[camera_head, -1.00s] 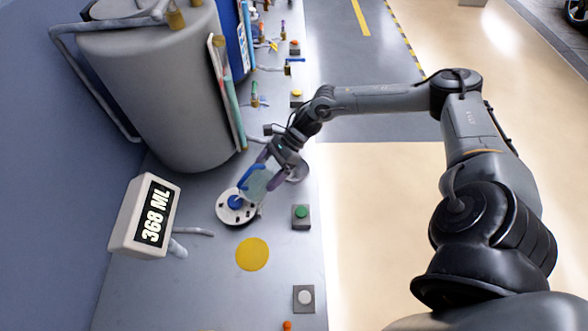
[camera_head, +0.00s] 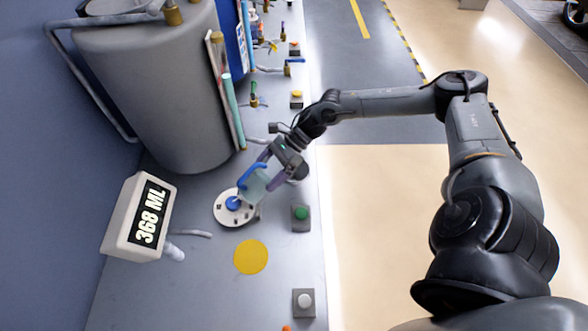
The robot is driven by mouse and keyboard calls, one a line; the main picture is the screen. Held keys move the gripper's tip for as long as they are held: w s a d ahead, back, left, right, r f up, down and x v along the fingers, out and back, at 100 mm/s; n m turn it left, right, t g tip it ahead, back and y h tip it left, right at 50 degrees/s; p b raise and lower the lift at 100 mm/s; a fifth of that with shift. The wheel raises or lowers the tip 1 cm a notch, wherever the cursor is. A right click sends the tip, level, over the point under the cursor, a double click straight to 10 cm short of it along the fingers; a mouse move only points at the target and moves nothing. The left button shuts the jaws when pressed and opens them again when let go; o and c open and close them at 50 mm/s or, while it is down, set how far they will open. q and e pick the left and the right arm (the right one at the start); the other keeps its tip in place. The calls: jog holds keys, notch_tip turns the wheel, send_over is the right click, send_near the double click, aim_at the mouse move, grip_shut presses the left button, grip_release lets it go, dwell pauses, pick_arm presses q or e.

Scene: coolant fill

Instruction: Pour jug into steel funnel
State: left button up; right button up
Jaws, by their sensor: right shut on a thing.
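My right gripper (camera_head: 264,173) is shut on a pale blue, see-through jug (camera_head: 256,187) and holds it over the bench. The jug looks tilted, with its lower left side close to a blue round piece (camera_head: 233,203) on a white disc. I cannot tell whether they touch. A grey round piece (camera_head: 299,172) shows partly behind the gripper; it may be the steel funnel, but the view does not settle this. No stream of liquid is visible. My left gripper is not in view.
A display (camera_head: 146,216) reads 368 ML. A large grey tank (camera_head: 160,95) stands behind, with pipes beside it. A yellow disc (camera_head: 251,257), a green button (camera_head: 301,213) and a white button (camera_head: 304,299) are on the bench. The bench is clear around the yellow disc.

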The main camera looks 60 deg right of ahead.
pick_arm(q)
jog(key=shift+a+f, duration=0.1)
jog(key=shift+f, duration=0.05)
pick_arm(e)
jog(key=shift+a+f, duration=0.1)
pick_arm(q)
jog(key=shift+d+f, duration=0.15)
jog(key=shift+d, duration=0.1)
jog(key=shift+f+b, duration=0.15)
jog(key=shift+b, duration=0.25)
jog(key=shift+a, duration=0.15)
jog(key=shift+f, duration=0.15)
pick_arm(e)
jog(key=shift+d+y, duration=0.25)
jog(key=shift+y, duration=0.05)
jog(key=shift+s+a+f, duration=0.1)
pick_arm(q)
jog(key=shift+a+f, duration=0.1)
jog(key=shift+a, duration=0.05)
pick_arm(e)
jog(key=shift+t, duration=0.3)
pick_arm(q)
jog(key=shift+b, duration=0.3)
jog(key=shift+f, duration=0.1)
